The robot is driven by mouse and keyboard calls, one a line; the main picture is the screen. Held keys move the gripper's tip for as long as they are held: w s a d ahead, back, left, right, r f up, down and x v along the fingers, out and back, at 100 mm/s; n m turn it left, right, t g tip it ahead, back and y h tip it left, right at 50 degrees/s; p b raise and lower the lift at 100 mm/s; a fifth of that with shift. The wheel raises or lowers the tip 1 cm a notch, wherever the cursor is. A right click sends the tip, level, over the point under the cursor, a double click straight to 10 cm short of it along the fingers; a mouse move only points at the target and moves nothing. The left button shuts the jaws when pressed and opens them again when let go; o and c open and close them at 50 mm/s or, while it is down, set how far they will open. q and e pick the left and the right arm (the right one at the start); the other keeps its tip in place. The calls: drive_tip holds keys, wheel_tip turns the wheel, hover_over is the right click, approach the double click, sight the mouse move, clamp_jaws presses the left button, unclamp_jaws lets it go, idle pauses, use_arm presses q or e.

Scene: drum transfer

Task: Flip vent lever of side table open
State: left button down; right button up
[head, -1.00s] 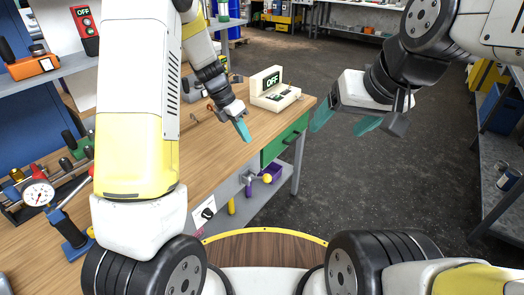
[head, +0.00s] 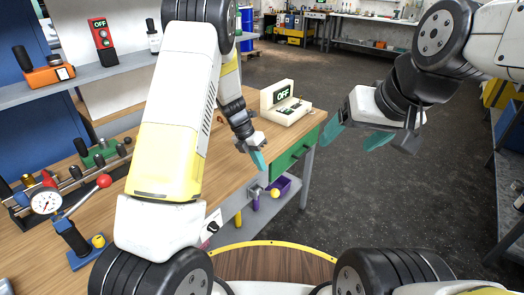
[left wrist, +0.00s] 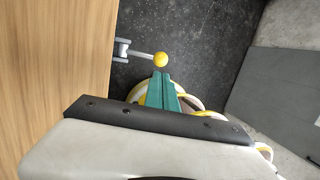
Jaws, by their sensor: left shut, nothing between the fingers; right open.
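The vent lever (head: 275,193) is a short metal rod with a yellow ball knob, mounted at the edge of the wooden side table (head: 182,206). In the left wrist view the lever (left wrist: 145,55) sticks out to the right from its grey bracket (left wrist: 122,50). My left gripper (head: 258,160) is shut and empty, with teal fingers pointing down near the table's edge. In the left wrist view its fingertips (left wrist: 160,76) appear just below the yellow knob; contact cannot be told. My right gripper (head: 354,138) is open and empty above the floor to the right.
A white device with an OFF screen (head: 285,103) stands at the table's far end. A gauge (head: 46,201) and a red-knobbed lever (head: 103,181) are at the left. The floor (head: 380,205) right of the table is clear.

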sight(273, 190)
use_arm(q)
drive_tip(key=x, duration=1)
